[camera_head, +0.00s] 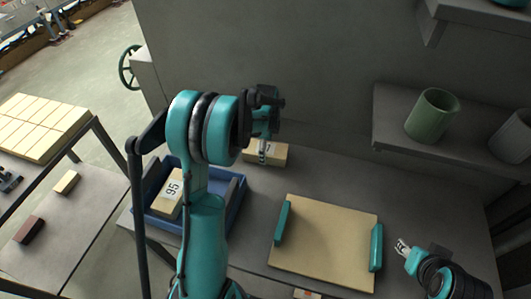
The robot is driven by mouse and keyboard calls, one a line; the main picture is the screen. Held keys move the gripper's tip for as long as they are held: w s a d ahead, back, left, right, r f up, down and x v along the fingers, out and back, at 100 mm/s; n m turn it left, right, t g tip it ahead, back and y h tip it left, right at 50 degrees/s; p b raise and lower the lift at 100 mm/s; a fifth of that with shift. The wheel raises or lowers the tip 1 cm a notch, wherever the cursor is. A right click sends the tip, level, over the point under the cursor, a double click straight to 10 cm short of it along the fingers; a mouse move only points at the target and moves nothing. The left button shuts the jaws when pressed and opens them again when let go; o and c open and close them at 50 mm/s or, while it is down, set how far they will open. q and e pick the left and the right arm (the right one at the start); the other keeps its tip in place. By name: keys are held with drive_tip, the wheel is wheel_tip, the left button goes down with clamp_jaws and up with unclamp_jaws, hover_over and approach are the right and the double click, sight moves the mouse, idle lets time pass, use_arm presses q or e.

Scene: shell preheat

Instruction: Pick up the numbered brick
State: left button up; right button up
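A pale brick (276,154) with a partly hidden number, of which a 7 shows, lies on the table by the back wall. My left gripper (264,154) points down at this brick and overlaps its front and left part in the picture. I cannot tell whether its fingers touch the brick or are open. Another pale brick (168,193), marked 95, lies tilted in the blue tray (234,206), partly behind my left arm. My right gripper (402,247) is at the right, beside the board's right handle, with no brick visible in it; its opening is too small to judge.
A tan board (325,245) with two teal handles (281,223) lies mid-table. A brick with an orange mark (306,294) shows at the bottom edge. A shelf with a green cup (432,115) overhangs the back right. A side table (75,215) at left holds small blocks.

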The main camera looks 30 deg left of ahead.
use_arm(q)
drive_tip(key=c, duration=1)
drive_tip(key=shift+r, duration=0.1)
